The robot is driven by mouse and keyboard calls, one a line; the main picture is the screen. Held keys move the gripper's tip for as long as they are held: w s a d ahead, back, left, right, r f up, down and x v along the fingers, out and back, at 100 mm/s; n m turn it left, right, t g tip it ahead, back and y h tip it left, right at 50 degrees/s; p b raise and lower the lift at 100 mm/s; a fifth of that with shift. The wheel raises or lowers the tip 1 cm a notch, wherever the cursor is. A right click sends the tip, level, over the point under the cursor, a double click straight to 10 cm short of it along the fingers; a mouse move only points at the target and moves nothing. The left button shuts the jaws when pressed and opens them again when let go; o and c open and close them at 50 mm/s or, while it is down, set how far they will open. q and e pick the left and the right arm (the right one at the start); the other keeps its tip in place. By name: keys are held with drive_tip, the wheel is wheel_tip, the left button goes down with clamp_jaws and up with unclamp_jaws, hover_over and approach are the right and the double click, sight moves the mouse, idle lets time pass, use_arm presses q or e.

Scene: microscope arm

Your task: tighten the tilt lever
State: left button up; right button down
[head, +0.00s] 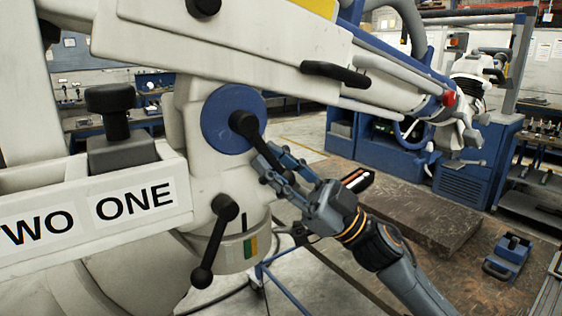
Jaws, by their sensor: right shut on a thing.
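A black lever (246,127) is mounted at the centre of a round blue disc (222,108) on the white microscope arm. It looks like the tilt lever, and it slants down to the right. My right gripper (270,164) reaches in from the lower right and is shut on the lever's lower end, which its fingers hide. A second black lever (217,237) with a ball knob hangs lower on the joint, slanting down to the left, apart from the gripper. My left gripper is out of view.
A white beam (75,208) with "TWO" and "ONE" labels and a black knob (110,100) stands at left. A brown table (345,180) at right carries a dark slab (420,218) and a blue device (506,258). The upper arm with a black handle (335,73) crosses overhead.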

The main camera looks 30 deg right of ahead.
drive_tip(key=shift+a+f+m+t+h, duration=0.15)
drive_tip(key=shift+a+m+t+h, duration=0.1)
drive_tip(key=shift+m+t, duration=0.5)
drive_tip(key=shift+a+f+m+t+h, duration=0.15)
drive_tip(key=shift+a+m+t+h, duration=0.1)
drive_tip(key=shift+m+t, duration=0.45)
drive_tip(key=c, duration=1.3)
unclamp_jaws()
drive_tip(key=v, duration=1.2)
